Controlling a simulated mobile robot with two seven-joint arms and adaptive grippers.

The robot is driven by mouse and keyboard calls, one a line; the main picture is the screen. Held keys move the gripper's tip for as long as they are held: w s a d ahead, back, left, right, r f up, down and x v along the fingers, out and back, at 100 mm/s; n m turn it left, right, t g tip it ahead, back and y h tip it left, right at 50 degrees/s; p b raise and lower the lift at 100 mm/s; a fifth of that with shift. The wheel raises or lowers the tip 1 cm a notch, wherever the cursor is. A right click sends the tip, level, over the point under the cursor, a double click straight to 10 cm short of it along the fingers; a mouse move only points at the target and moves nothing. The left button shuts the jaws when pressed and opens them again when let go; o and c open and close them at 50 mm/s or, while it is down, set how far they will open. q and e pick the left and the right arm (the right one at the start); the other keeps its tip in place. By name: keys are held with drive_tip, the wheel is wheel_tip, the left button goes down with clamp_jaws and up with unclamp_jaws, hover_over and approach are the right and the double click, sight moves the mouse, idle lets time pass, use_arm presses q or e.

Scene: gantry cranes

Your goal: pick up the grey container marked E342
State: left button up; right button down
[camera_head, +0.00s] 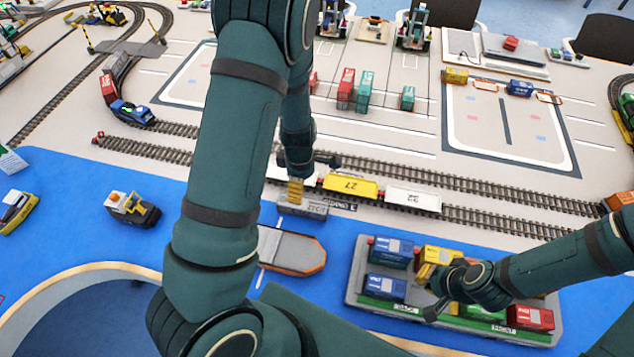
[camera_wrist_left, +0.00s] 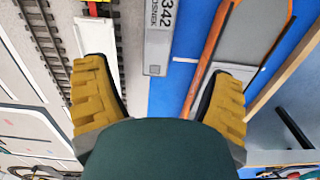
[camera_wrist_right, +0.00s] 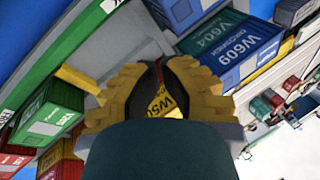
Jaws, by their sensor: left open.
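The grey container (camera_head: 306,207) marked 342, its first letter not readable, lies by the near rail track at the edge of the blue area. In the left wrist view the container (camera_wrist_left: 158,38) runs up between my fingertips, its near end roughly level with them. My left gripper (camera_head: 295,189) is open over the container and partly hides it in the head view. The left wrist view shows the gripper (camera_wrist_left: 163,72) with both yellow fingers wide apart. My right gripper (camera_wrist_right: 160,68) is shut, its fingertips together, above the container tray (camera_head: 352,290). A yellow container shows through the gap behind them.
A grey barge with an orange rim (camera_head: 291,250) lies just in front of the container. A yellow wagon (camera_head: 350,186) and a white wagon (camera_head: 413,199) stand on the track behind. The tray at right holds several coloured containers.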

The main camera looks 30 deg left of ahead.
sight(303, 203)
drive_tip(key=shift+w+r, duration=0.1)
drive_tip(key=shift+w, duration=0.15)
drive_tip(key=shift+a, duration=0.1)
use_arm(q)
drive_tip(key=shift+n, duration=0.3)
drive_tip(key=f, duration=0.2)
drive_tip(key=f+b, duration=0.1)
drive_tip(key=f, duration=0.4)
drive_tip(key=shift+w+a+f, duration=0.15)
drive_tip(key=shift+a+f, duration=0.05)
drive_tip(key=shift+a, duration=0.1)
use_arm(e)
drive_tip(key=shift+s+f, duration=0.15)
drive_tip(key=shift+f, duration=0.55)
use_arm(q)
drive_tip(key=shift+d+f+b, duration=0.1)
drive_tip(key=shift+f+b, duration=0.3)
drive_tip(key=shift+f, duration=2.45)
use_arm(e)
drive_tip(key=shift+f, duration=0.2)
use_arm(q)
drive_tip(key=c, duration=1.4)
